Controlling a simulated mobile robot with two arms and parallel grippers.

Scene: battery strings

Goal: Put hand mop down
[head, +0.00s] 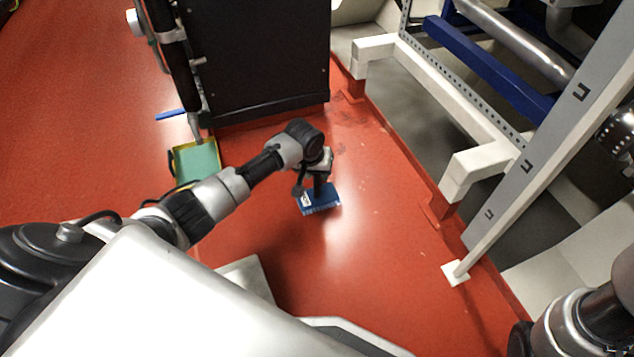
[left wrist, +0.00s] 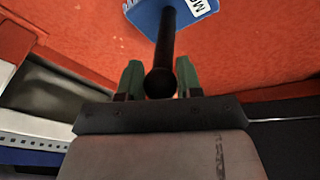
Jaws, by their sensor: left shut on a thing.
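The hand mop has a blue head (head: 321,202) with a white label and a black handle. My left gripper (head: 318,172) is above the mop head, with the handle running down from it. In the left wrist view, the black handle (left wrist: 165,50) stands between the two green fingertips of my left gripper (left wrist: 160,80), which is shut on it. The blue head (left wrist: 150,14) shows beyond the handle at the top. The head is over the red floor (head: 370,260); I cannot tell whether it touches it. My right gripper is not visible.
A black cabinet (head: 262,60) stands behind my left arm. A green tray with yellow edges (head: 196,163) lies left of it. A metal frame with white feet (head: 456,273) and a blue beam (head: 488,65) lines the right. Red floor between is clear.

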